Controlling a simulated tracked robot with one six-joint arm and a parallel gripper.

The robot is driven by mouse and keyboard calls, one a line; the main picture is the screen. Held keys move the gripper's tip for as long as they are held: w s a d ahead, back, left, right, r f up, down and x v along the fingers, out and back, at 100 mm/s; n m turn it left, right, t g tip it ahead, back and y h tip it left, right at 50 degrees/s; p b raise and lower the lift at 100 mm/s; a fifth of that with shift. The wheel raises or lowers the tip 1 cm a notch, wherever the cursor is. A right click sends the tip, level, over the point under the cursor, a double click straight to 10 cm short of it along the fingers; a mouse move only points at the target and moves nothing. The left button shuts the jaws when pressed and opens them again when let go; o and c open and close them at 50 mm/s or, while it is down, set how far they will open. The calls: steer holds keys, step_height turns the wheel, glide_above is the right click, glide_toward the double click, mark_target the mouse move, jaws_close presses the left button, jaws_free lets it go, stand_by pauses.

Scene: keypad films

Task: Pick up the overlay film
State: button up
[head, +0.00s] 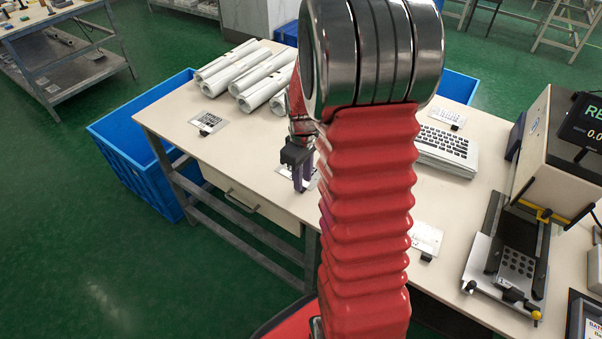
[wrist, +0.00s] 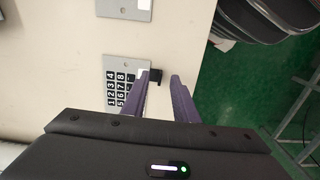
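A grey overlay film (wrist: 123,66) with black number keys lies flat near the table's edge in the wrist view. A small black tab (wrist: 156,75) sticks out from its edge. In the head view the film (head: 313,182) is mostly hidden behind my gripper (head: 301,184) and red arm. In the wrist view the two purple fingers of my gripper (wrist: 161,80) are apart, with the tab between their tips. The left finger overlaps the film's lower right side. I cannot tell whether the fingers touch anything.
Other films lie at the table's left (head: 208,123) and right (head: 425,238). White rolls (head: 262,85) lie at the back left. A keyed stack (head: 446,148) and a test stand (head: 505,260) stand at right. A blue crate (head: 140,150) sits left of the table.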

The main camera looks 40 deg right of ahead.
steer(key=shift+f, duration=1.7)
steer(key=shift+c, duration=0.7)
jaws_close()
